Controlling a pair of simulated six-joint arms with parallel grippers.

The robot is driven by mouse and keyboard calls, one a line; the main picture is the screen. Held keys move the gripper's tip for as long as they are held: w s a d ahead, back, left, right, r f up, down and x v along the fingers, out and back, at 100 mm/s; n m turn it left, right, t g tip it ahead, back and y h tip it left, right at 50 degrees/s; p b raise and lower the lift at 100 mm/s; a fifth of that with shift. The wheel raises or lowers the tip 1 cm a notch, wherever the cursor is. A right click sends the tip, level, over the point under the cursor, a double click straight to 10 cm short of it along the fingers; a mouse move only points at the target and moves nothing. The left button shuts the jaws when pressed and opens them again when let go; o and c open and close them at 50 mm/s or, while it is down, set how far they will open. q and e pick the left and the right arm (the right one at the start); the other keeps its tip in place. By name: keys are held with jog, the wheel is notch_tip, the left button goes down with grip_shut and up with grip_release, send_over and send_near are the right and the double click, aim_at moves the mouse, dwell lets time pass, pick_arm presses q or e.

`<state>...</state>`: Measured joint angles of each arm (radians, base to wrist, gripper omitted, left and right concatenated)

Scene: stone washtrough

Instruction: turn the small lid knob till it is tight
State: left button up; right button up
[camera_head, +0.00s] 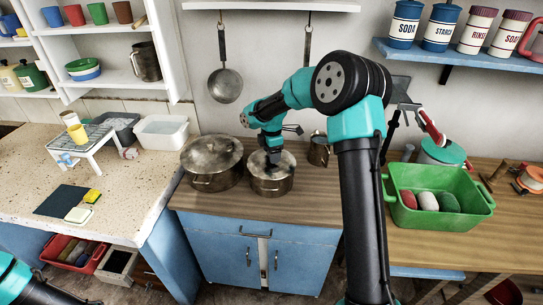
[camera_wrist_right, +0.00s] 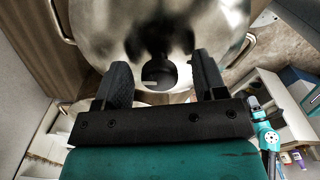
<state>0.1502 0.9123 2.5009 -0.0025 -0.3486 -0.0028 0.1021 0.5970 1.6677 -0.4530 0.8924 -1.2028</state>
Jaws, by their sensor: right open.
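The small steel pot (camera_head: 271,187) with its lid stands on the wooden counter, right of a larger lidded pot. My right gripper (camera_head: 272,160) points down over the small pot's lid and hides its knob in the head view. In the right wrist view the shiny lid (camera_wrist_right: 95,22) fills the top. The dark round lid knob (camera_wrist_right: 153,76) shows between the two black fingers of my open right gripper (camera_wrist_right: 160,82). I cannot tell whether the fingers touch it. My left gripper is out of view; only part of my left arm shows at the lower left.
The larger pot (camera_head: 212,162) stands close on the left. A metal mug (camera_head: 319,150) stands close on the right. A green tub (camera_head: 440,218) with rolled cloths is further right. A ladle (camera_head: 225,85) hangs on the wall behind. The counter in front of the small pot is clear.

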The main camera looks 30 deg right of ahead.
jog(key=shift+n, duration=1.3)
jog(key=c, duration=0.8)
jog(key=shift+o, duration=0.2)
jog(key=m, duration=0.7)
jog(key=shift+m, duration=0.4)
jog(key=m, duration=0.8)
jog(key=o, duration=0.8)
jog(key=shift+c, duration=0.2)
